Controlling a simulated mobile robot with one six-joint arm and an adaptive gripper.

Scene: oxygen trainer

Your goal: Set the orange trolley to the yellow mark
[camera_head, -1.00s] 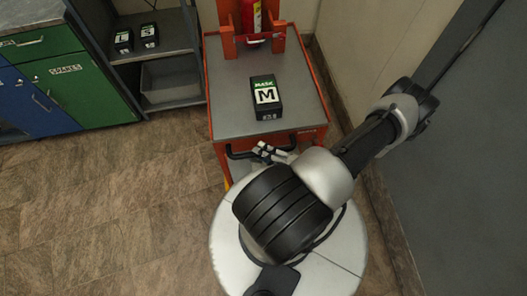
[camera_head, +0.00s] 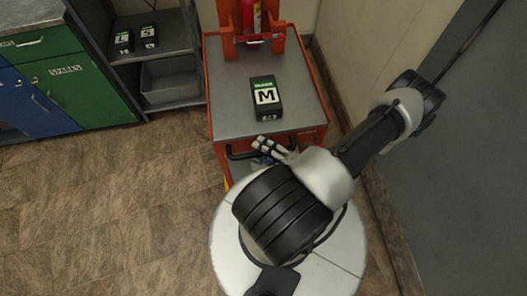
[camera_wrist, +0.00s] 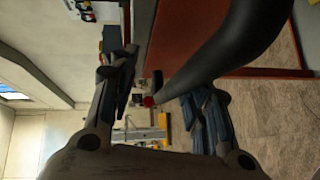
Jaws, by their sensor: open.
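The orange trolley (camera_head: 219,152) with a grey top stands in front of me, its far end close to the wall. Its black handle (camera_head: 238,155) runs across the near side, partly hidden by my gripper. My gripper (camera_head: 266,148) is open at the handle's right part. In the wrist view the open fingers (camera_wrist: 163,100) show with the dark handle bar (camera_wrist: 225,55) crossing toward the space between them; contact cannot be told. A small yellow patch (camera_head: 227,182) shows low at the trolley's near left; I cannot tell whether it is the yellow mark.
A black box marked M (camera_head: 266,98) lies on the trolley top. A red cylinder (camera_head: 250,17) stands in the orange holder at its far end. Grey shelves (camera_head: 187,103) and a green cabinet (camera_head: 90,91) stand to the left. A wall is close on the right. The floor (camera_head: 95,205) at left is clear.

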